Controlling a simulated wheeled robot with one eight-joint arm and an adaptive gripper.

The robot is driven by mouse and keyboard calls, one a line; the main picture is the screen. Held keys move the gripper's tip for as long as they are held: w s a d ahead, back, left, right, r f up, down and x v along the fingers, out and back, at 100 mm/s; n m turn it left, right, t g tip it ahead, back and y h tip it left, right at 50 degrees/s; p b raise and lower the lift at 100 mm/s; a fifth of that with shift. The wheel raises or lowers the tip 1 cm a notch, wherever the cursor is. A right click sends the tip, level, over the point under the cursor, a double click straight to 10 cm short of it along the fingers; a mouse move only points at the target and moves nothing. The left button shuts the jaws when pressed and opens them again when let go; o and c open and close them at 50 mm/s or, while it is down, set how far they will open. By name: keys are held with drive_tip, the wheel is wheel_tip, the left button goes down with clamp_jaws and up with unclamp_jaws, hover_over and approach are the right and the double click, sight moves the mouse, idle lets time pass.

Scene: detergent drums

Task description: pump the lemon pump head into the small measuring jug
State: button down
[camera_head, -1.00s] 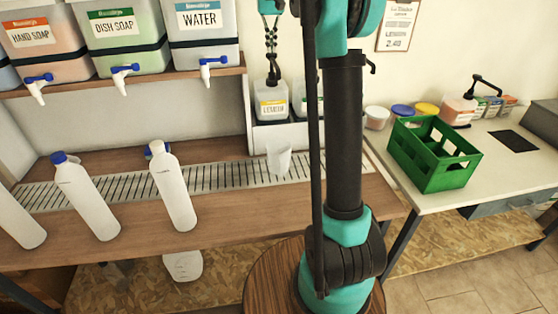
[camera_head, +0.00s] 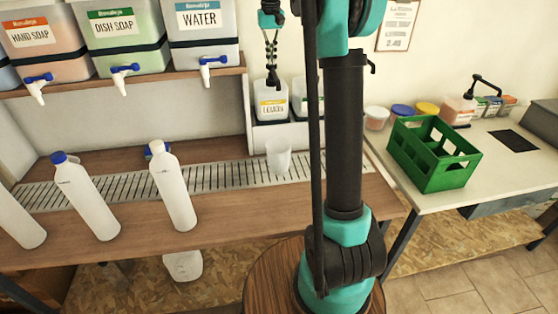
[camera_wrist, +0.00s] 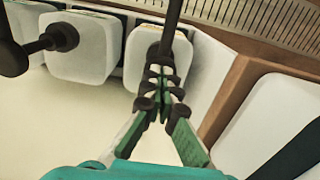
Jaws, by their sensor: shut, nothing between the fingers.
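The lemon drum (camera_head: 270,107), a white container with a yellow-banded label, stands in a white holder right of the dispenser shelf. It also shows in the wrist view (camera_wrist: 143,66). Its black pump head, with a long spout (camera_wrist: 173,22), lies under and beyond my fingertips. My gripper (camera_head: 273,78) is shut and empty, right over the pump head; in the wrist view its fingertips (camera_wrist: 160,85) overlap the pump head. I cannot tell whether they touch it. The small measuring jug (camera_head: 278,158), translucent and upright, stands on the slotted drain in front of the lemon drum.
A second drum (camera_wrist: 80,55) with a black pump (camera_wrist: 55,39) stands beside the lemon drum. The water tank (camera_head: 208,24) with its tap is to the left. White bottles (camera_head: 174,195) stand on the counter. A green crate (camera_head: 433,152) is on the right table.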

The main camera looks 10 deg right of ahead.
drive_tip(key=shift+r, duration=2.9)
drive_tip(key=shift+f, duration=2.9)
drive_tip(key=shift+r, duration=2.9)
drive_tip(key=shift+r, duration=3)
drive_tip(key=shift+s, duration=0.1)
